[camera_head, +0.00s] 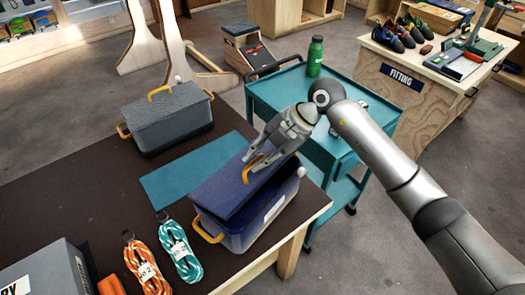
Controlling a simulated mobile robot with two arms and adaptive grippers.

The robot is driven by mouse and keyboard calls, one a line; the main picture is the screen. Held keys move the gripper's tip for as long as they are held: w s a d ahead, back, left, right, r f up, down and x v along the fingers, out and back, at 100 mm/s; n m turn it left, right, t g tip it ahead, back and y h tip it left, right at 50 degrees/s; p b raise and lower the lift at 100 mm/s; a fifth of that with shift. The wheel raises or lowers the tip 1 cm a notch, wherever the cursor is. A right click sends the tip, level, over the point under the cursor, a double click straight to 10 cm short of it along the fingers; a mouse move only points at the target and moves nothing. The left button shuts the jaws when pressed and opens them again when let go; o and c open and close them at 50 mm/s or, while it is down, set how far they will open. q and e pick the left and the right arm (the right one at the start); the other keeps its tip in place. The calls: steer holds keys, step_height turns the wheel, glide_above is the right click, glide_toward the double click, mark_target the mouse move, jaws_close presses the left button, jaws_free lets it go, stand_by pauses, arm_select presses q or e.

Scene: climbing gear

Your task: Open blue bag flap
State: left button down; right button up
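The blue bag (235,231) is a box-shaped bag near the right front corner of the dark table. Its dark blue flap (228,190) lies over the top and looks closed. A yellow handle (254,170) sits on the flap, and another yellow handle (207,232) is on the bag's left end. My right gripper (258,158) points down at the flap handle, with its fingers right at or around it. The fingers overlap the handle in the view, so I cannot tell whether they grip it. My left gripper is not in view.
A grey bag (170,125) stands behind on the table (70,205), beside a teal mat (190,172). Orange rope (147,270) and teal rope (180,252) lie left of the blue bag. A teal cart (280,92) with a green bottle (315,57) stands behind.

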jaws_close()
steer(key=shift+r, duration=0.15)
steer(key=shift+w+a+r, duration=0.3)
steer(key=shift+a, duration=0.05)
steer(key=o, duration=1)
jaws_free()
steer(key=shift+f, duration=0.1)
